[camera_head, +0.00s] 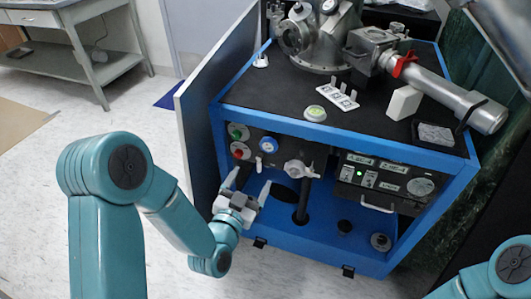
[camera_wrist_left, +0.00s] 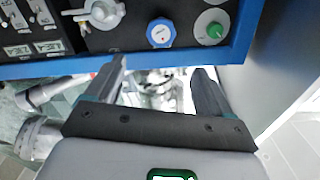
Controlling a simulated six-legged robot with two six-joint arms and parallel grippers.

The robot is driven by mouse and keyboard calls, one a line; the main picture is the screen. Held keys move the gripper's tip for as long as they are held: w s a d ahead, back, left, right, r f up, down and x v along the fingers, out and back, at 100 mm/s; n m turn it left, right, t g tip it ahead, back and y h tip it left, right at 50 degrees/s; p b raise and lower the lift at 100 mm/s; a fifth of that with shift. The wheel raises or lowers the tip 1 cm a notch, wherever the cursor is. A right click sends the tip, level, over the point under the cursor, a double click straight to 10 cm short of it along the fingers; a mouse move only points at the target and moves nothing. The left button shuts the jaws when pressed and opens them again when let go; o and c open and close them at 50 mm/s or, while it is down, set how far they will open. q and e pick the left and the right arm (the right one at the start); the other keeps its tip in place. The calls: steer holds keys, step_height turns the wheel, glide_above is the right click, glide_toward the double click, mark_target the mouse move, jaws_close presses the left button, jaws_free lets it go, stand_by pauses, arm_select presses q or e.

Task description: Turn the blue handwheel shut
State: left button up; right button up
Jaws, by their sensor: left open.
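The blue handwheel (camera_head: 267,144) is a small round knob with a white face on the front panel of the blue-framed cabinet (camera_head: 224,117). In the left wrist view the handwheel (camera_wrist_left: 160,33) is near the top centre, beyond the fingertips and roughly between them. My left gripper (camera_head: 247,186) is open and empty, below and in front of the handwheel and apart from it. Its two dark fingers also show in the left wrist view (camera_wrist_left: 159,72). My right gripper is out of view.
A green knob (camera_head: 238,131) and a red knob (camera_head: 241,151) sit left of the handwheel. A grey valve (camera_head: 300,170) sits to its right. An open door panel (camera_head: 222,70) stands along the cabinet's left side. The floor in front is clear.

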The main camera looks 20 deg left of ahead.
mark_target(269, 146)
arm_select(q)
steer(key=w, duration=0.7)
steer(key=w+p, duration=0.1)
steer(key=w, duration=0.5)
steer(key=shift+w+d, duration=0.2)
steer(key=shift+w, duration=0.15)
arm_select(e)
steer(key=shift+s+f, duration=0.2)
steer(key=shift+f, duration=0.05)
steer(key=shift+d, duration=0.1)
arm_select(q)
steer(key=c, duration=1.1)
steer(key=shift+o, duration=0.2)
steer(key=shift+f+m+b, duration=0.2)
steer(key=shift+m+b, duration=0.7)
steer(key=shift+b, duration=0.35)
steer(key=shift+m, duration=0.4)
steer(key=shift+r, duration=0.25)
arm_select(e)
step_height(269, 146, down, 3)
